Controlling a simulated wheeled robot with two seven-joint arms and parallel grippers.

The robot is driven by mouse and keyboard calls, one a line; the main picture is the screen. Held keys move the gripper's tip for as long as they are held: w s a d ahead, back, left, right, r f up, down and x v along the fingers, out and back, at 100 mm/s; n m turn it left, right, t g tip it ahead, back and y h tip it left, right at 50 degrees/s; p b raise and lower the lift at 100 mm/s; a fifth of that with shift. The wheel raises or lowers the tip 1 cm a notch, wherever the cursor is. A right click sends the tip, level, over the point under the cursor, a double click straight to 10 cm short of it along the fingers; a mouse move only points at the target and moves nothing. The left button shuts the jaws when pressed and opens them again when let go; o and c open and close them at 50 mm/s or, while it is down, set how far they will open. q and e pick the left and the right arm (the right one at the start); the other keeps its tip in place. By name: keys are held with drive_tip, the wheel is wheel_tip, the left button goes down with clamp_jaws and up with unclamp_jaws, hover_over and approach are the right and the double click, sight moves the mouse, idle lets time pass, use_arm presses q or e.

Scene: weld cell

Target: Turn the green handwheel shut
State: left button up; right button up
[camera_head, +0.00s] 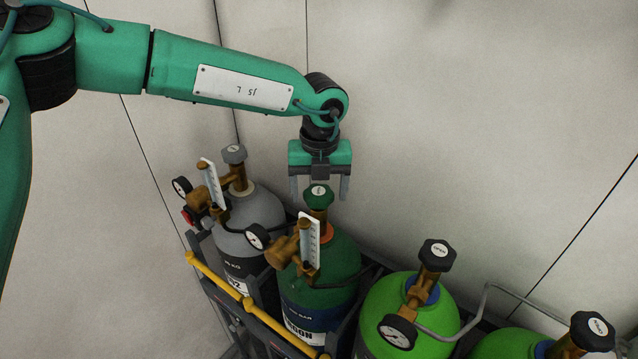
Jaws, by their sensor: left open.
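The green handwheel (318,196) sits on top of the brass valve of the dark green gas cylinder (334,262), near the middle of the view. My left gripper (320,192) points down over the handwheel. Its jaws are open, with one finger to the left of the wheel and one to the right. I see a gap between each finger and the wheel's rim, so it does not look gripped. Whether the fingertips are level with the wheel is hard to tell. My right gripper is not in view.
A grey cylinder (250,215) with a grey handwheel (234,154) stands to the left. Gauges and an upright flow tube (310,240) stand close in front of the green valve. Bright green cylinders (385,300) with black handwheels (437,254) stand right. A yellow-barred rack (225,282) runs in front; a wall is behind.

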use_arm(q)
drive_tip(key=c, duration=1)
drive_tip(key=shift+f+b, duration=0.2)
drive_tip(key=shift+b, duration=0.35)
drive_tip(key=m+b, duration=0.8)
drive_tip(key=b, duration=0.3)
drive_tip(key=shift+a+f, duration=0.1)
drive_tip(key=shift+m+b, duration=0.8)
drive_tip(key=shift+m, duration=0.2)
drive_tip(key=m+b, duration=0.1)
drive_tip(key=m, duration=0.1)
drive_tip(key=shift+m+b, duration=0.35)
drive_tip(key=shift+m, duration=0.05)
drive_tip(key=m, duration=0.1)
drive_tip(key=m+b, duration=0.1)
drive_tip(key=m, duration=0.1)
drive_tip(key=shift+w+r+m, duration=0.1)
drive_tip(key=shift+r+m, duration=0.1)
drive_tip(key=shift+m, duration=0.1)
drive_tip(key=m+b, duration=0.1)
drive_tip(key=m, duration=0.2)
drive_tip(key=shift+a, duration=0.1)
drive_tip(key=shift+w+r+m, duration=0.15)
drive_tip(key=shift+m, duration=2.05)
